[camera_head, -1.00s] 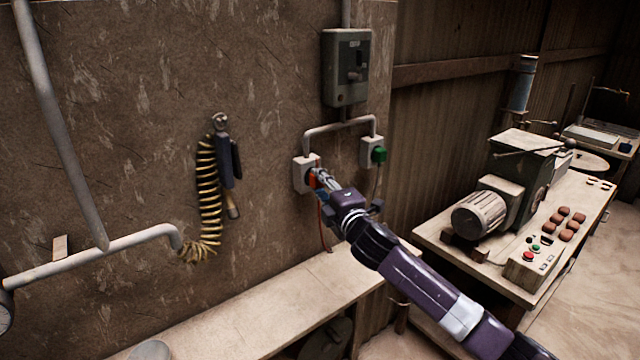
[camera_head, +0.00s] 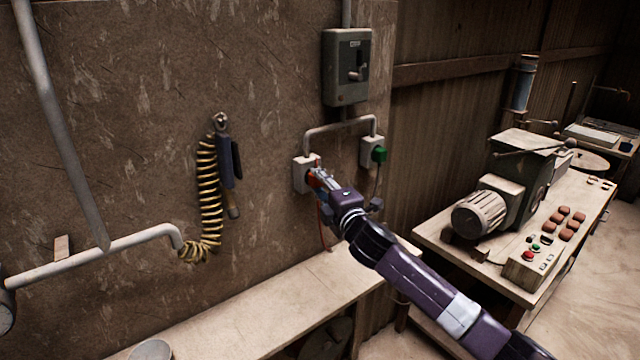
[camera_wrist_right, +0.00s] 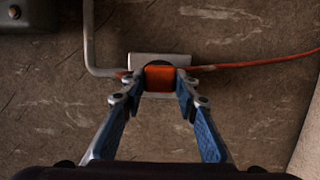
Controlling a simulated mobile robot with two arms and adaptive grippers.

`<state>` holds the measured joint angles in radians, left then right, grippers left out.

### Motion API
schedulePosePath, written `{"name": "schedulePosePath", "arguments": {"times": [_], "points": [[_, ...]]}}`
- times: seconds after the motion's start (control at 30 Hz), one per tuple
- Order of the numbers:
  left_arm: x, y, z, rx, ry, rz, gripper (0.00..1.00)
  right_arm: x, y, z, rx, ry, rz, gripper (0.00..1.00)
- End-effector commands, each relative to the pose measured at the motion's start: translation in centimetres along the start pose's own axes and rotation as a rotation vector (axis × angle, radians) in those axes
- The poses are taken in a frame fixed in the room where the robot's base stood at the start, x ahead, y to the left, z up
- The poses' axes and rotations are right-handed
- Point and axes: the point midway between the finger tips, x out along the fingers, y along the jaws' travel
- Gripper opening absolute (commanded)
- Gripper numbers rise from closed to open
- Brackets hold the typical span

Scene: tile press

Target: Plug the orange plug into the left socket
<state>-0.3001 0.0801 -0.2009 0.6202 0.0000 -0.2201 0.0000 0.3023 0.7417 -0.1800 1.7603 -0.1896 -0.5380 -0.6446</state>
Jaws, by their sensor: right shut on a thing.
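The orange plug (camera_wrist_right: 159,77) is between the fingertips of my right gripper (camera_head: 316,179) and is right up against the left socket (camera_head: 300,175), a white box on the wall. In the right wrist view my right gripper (camera_wrist_right: 160,84) is shut on the plug's sides, and the socket (camera_wrist_right: 160,59) shows just behind it. How deep the plug sits is hidden. Its orange cord (camera_wrist_right: 250,64) runs to the right in the wrist view and hangs below the socket in the head view. My left gripper is not in view.
A grey switch box (camera_head: 346,68) hangs above. A coiled hose (camera_head: 208,195) hangs at left. A bench (camera_head: 270,305) runs below, and a machine table (camera_head: 470,255) stands right.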

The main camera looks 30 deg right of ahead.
Motion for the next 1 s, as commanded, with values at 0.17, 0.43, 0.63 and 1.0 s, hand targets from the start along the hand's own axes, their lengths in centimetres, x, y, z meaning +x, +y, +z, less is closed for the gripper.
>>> {"name": "schedulePosePath", "arguments": {"times": [0.17, 0.43, 0.63, 1.0], "points": [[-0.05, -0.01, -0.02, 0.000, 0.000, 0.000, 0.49, 0.28, 0.13, -0.09, 0.000, 0.001, 0.002, 0.00], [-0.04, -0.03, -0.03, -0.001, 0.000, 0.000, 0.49, 0.31, 0.13, -0.08, 0.000, 0.000, 0.002, 0.31], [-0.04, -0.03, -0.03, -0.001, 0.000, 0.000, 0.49, 0.30, 0.11, -0.07, 0.000, 0.000, 0.002, 0.49], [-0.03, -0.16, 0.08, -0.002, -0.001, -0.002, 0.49, -0.37, -0.09, -0.06, -0.001, 0.000, -0.001, 0.49]]}}
